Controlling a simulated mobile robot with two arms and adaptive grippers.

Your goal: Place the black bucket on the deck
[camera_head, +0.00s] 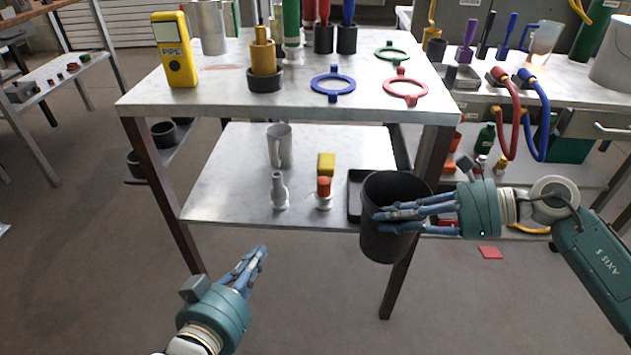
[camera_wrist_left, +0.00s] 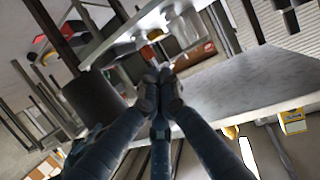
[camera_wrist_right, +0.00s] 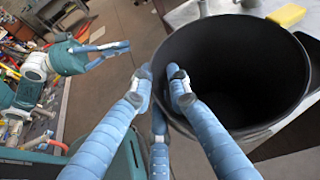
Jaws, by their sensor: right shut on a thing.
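The black bucket (camera_head: 383,235) is upright in the air in front of the table's lower shelf, at its right end. My right gripper (camera_head: 380,214) is shut on the bucket's side wall at the rim. The right wrist view shows the empty inside of the bucket (camera_wrist_right: 240,75) and my fingers at its rim (camera_wrist_right: 165,78). My left gripper (camera_head: 260,252) is empty, its fingers together, low in front of the table. Its fingertips meet in the left wrist view (camera_wrist_left: 162,78). I cannot tell which surface is the deck.
The lower shelf (camera_head: 225,190) holds a grey mug (camera_head: 279,146), a yellow block (camera_head: 326,164), small bottles and a black tray (camera_head: 356,190). The tabletop (camera_head: 210,90) carries a yellow meter (camera_head: 174,50), rings and cylinders. Open floor (camera_head: 320,300) lies in front.

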